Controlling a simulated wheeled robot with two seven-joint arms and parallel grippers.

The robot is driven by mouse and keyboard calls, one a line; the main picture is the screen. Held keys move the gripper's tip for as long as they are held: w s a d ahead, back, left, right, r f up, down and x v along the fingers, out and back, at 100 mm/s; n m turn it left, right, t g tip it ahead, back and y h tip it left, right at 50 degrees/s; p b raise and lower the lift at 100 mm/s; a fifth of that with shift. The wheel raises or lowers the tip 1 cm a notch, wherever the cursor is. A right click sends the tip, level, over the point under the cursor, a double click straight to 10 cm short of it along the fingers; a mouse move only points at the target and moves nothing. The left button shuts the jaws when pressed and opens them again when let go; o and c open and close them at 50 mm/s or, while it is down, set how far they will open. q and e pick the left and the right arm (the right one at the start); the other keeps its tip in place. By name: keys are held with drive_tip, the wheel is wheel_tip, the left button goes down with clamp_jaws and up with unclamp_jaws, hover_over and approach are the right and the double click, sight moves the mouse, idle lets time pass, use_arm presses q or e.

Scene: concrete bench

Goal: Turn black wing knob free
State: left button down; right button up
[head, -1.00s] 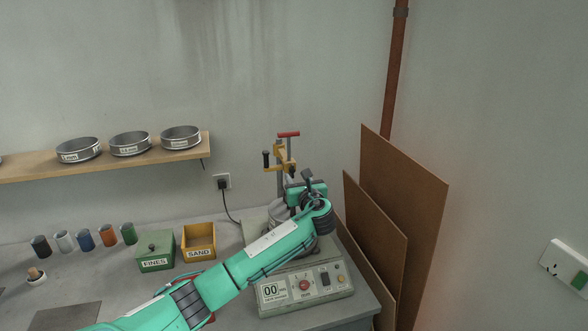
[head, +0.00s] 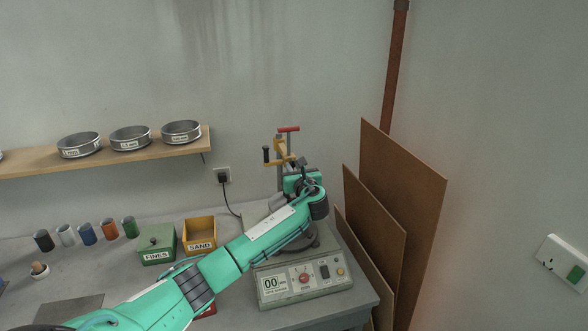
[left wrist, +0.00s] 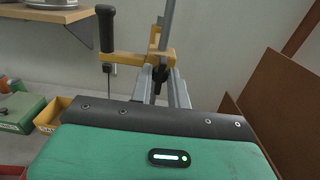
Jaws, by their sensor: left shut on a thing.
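The black wing knob (left wrist: 160,74) shows in the left wrist view, just below the yellow clamp bracket (left wrist: 140,58). My left gripper (left wrist: 161,82) has its two grey fingers on either side of the knob and is shut on it. In the head view my left gripper (head: 298,167) is at the yellow clamp (head: 275,157) at the back of the machine. There my wrist and hand hide the knob. The bracket carries an upright black handle (left wrist: 106,28). My right gripper is in neither view.
The machine's control box (head: 304,281) stands at the bench's front right. A yellow SAND box (head: 200,234), a green FINES box (head: 157,247) and several small cups lie to the left. Brown boards (head: 400,190) lean at the right. A shelf (head: 110,156) holds sieves.

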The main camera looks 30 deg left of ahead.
use_arm(q)
drive_tip(key=shift+f+n+b, duration=0.2)
drive_tip(key=shift+n+b, duration=7.45)
drive_tip(key=shift+n, duration=1.25)
drive_tip(key=c, duration=1.3)
unclamp_jaws()
drive_tip(key=shift+c, duration=0.2)
drive_tip(key=shift+s, duration=0.1)
